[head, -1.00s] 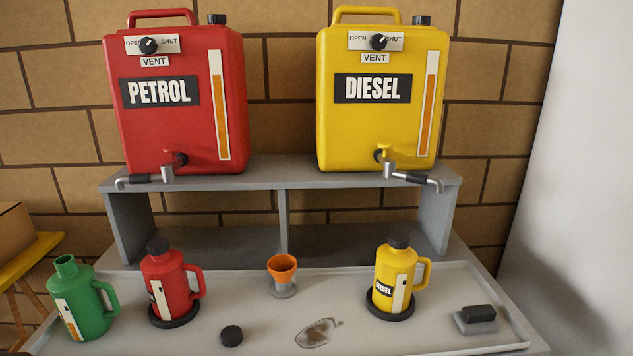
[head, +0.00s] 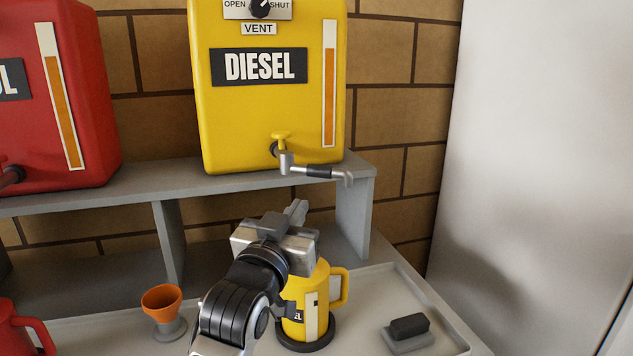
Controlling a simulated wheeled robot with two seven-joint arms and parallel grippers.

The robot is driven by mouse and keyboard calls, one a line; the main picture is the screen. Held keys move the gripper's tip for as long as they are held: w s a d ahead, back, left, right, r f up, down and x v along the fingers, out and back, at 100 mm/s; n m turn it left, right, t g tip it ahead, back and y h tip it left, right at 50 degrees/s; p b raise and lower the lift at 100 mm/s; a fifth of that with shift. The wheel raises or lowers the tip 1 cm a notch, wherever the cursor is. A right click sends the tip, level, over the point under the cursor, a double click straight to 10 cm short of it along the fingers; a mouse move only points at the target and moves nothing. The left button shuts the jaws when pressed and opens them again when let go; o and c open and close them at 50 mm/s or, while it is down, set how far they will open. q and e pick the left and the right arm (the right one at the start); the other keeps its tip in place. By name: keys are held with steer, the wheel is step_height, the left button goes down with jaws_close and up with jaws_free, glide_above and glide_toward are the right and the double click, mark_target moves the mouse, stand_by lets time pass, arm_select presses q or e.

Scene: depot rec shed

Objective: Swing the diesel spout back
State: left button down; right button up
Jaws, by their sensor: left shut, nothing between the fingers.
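The diesel spout (head: 320,171) is a metal pipe with a black sleeve. It juts to the right from the yellow tap (head: 281,145) at the foot of the yellow diesel tank (head: 225,120), and its tip bends down. My left gripper (head: 297,210) is shut and empty, below and a little left of the spout, apart from it. The yellow diesel can (head: 321,290) stands on a dark round base (head: 312,345) in the tray, partly hidden behind my left gripper and arm; its top is hidden. My right gripper is not in view.
The tanks stand on a grey shelf (head: 130,201); the red petrol tank (head: 55,140) is at left. In the tray (head: 440,325) are an orange funnel (head: 163,300), a red can (head: 25,332) and a black block on a grey base (head: 408,328). A pale panel (head: 540,150) borders the right.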

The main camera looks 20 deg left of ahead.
mark_target(320, 174)
arm_select(q)
steer(key=w, duration=0.3)
steer(key=w+r, duration=0.1)
steer(key=w, duration=0.5)
steer(key=shift+r+p, duration=0.2)
steer(key=shift+p, duration=0.1)
steer(key=shift+w, duration=0.4)
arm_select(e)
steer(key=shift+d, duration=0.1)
